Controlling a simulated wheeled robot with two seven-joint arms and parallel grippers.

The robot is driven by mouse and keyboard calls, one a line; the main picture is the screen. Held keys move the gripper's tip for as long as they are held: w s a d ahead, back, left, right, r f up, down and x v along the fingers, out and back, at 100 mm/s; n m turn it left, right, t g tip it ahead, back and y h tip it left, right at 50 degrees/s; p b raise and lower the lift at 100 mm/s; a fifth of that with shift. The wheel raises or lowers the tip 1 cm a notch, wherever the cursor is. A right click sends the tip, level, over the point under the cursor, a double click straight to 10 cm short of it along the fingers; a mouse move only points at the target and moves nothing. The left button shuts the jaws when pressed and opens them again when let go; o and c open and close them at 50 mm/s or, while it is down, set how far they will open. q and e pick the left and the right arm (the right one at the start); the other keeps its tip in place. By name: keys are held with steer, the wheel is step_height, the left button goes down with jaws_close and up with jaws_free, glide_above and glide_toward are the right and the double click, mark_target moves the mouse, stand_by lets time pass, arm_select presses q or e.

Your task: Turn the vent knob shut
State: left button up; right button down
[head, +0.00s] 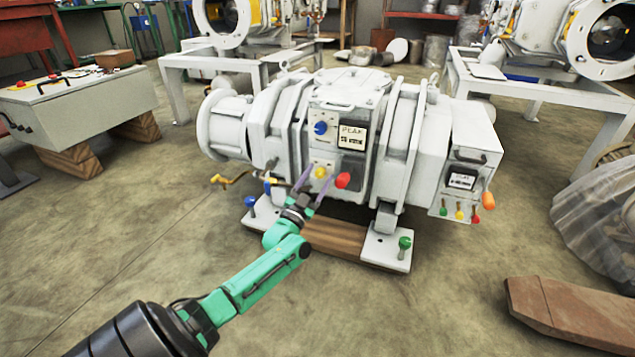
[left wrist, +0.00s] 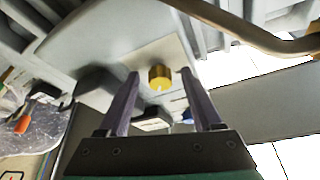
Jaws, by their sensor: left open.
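A white screw vacuum pump (head: 345,95) stands in the middle of the head view. Its front carries a blue knob (head: 320,128), a yellow knob (head: 320,172) and a red knob (head: 343,180). I cannot read which one is labelled vent. My left gripper (head: 314,181) is open in front of the yellow knob. In the left wrist view, the yellow knob (left wrist: 159,78) appears between the two fingertips, with gaps on both sides; the fingers are not closed on it. My right gripper is not in view.
A yellow-handled valve (head: 226,180) sticks out left of the gripper. A green-topped bolt (head: 404,246) stands on the pump's right foot. A grey control box (head: 75,105) rests on wooden blocks at left. A wooden beam (head: 570,312) lies at right; the front floor is clear.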

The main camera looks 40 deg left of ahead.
arm_select(q)
jaws_close()
